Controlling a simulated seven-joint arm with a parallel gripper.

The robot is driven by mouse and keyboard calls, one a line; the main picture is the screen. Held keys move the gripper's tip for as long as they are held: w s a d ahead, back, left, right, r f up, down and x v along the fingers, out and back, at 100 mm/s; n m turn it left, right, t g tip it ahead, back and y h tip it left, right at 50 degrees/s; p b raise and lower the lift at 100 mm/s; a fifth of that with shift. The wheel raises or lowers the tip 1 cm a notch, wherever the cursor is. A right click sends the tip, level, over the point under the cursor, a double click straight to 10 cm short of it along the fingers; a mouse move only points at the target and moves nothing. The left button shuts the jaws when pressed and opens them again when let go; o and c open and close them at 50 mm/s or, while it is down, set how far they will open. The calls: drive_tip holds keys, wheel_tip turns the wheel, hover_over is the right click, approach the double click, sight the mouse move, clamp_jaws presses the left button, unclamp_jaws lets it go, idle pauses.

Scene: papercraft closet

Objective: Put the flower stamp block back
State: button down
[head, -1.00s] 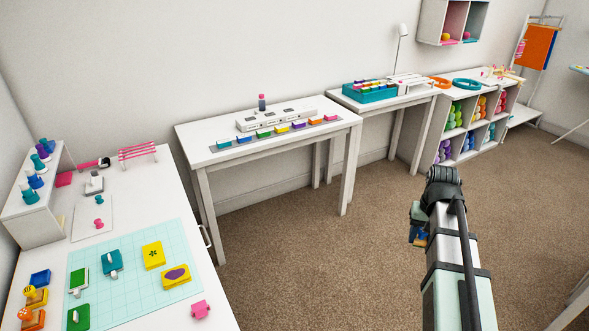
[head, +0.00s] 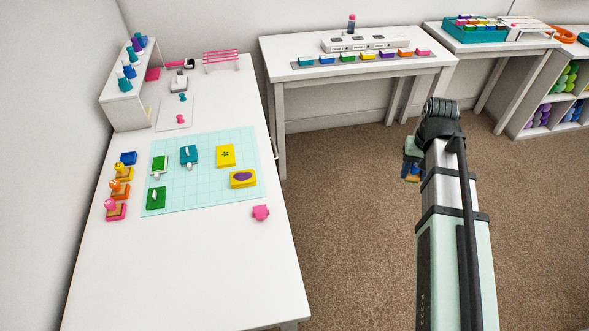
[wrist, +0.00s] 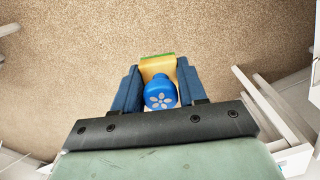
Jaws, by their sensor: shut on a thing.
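My gripper (head: 411,165) is out over the carpet, to the right of the left white table (head: 215,265) and well apart from it. In the wrist view my gripper (wrist: 161,92) is shut on the flower stamp block (wrist: 160,92). The block has a round blue knob with a white flower on it, a light wooden body and a green edge at its far end. In the head view the held block shows only as a small blue and tan patch, mostly hidden by the gripper.
A small white shelf (head: 127,110) holds bottles behind. A pink piece (head: 261,213) lies by the right edge. The table's front is clear.

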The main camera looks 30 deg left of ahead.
drive_tip(key=s+a+n, duration=0.2)
drive_tip(key=s+a, duration=0.1)
drive_tip(key=a, duration=0.4)
drive_tip(key=s+a+n, duration=0.1)
drive_tip(key=s+a, duration=0.2)
drive_tip(key=a, duration=0.5)
drive_tip(key=n, duration=0.2)
hover_over(195, 188)
drive_tip(key=shift+a+f, duration=0.1)
drive_tip(key=shift+f, duration=4.4)
drive_tip(key=shift+f, duration=0.1)
drive_tip(key=c, duration=0.6)
unclamp_jaws()
